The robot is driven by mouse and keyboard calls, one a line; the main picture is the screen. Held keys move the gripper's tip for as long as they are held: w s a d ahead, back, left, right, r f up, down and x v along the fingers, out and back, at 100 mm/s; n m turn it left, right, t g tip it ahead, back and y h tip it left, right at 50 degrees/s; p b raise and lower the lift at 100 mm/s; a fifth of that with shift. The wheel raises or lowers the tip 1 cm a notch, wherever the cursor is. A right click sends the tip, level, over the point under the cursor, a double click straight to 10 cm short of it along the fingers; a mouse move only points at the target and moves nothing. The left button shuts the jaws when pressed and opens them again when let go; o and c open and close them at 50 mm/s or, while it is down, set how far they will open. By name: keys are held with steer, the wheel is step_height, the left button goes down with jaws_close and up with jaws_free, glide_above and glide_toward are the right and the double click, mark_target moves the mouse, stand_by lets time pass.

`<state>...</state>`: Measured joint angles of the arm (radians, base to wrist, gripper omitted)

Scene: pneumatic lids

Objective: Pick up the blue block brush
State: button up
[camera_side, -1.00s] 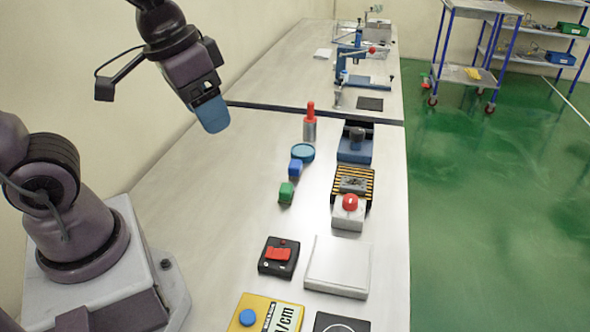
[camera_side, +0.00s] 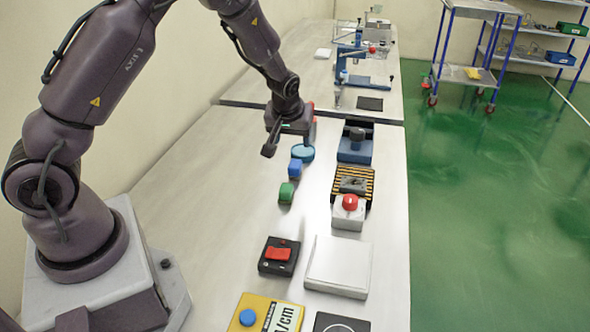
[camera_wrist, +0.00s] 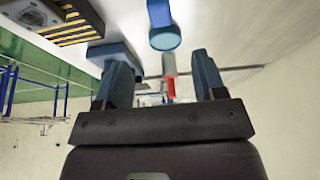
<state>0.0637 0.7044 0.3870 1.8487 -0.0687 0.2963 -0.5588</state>
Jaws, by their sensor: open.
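A small blue block (camera_side: 295,169) stands on the bench in the side view, between a green block (camera_side: 286,193) and a round blue disc (camera_side: 303,153). No bristles can be made out on it. In the wrist view the disc (camera_wrist: 165,38) shows at the top centre, with a blue shape (camera_wrist: 158,12) beyond it that appears to be the block. My gripper (camera_wrist: 162,58) is open and empty, its two fingers apart. In the side view my gripper (camera_side: 292,125) is above the bench, near the far side of the disc; its fingers are hard to see there.
A red-topped cylinder (camera_wrist: 170,75) shows between my fingers. A blue fixture (camera_side: 355,148), a striped device (camera_side: 362,178) and a red button box (camera_side: 349,212) stand to the right. A red switch (camera_side: 278,254) and white plate (camera_side: 338,265) are nearer. The left bench is clear.

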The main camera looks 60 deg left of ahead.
mark_target(296, 163)
steer(key=x, duration=0.7)
steer(key=shift+s, duration=0.15)
steer(key=x, duration=0.5)
steer(key=shift+s+d+f, duration=0.1)
steer(key=shift+d+f, duration=0.05)
steer(key=shift+f, duration=0.25)
steer(key=c, duration=1)
steer(key=shift+r, duration=0.1)
steer(key=shift+r, duration=0.6)
steer(key=s+d+r, duration=0.1)
steer(key=s+r, duration=0.3)
steer(key=s+d+r, duration=0.2)
steer(key=s+r, duration=0.1)
steer(key=s, duration=0.1)
steer(key=s+d+r, duration=0.2)
steer(key=s+r, duration=0.2)
steer(key=s, duration=0.1)
steer(key=shift+s+r, duration=0.1)
steer(key=shift+r, duration=0.25)
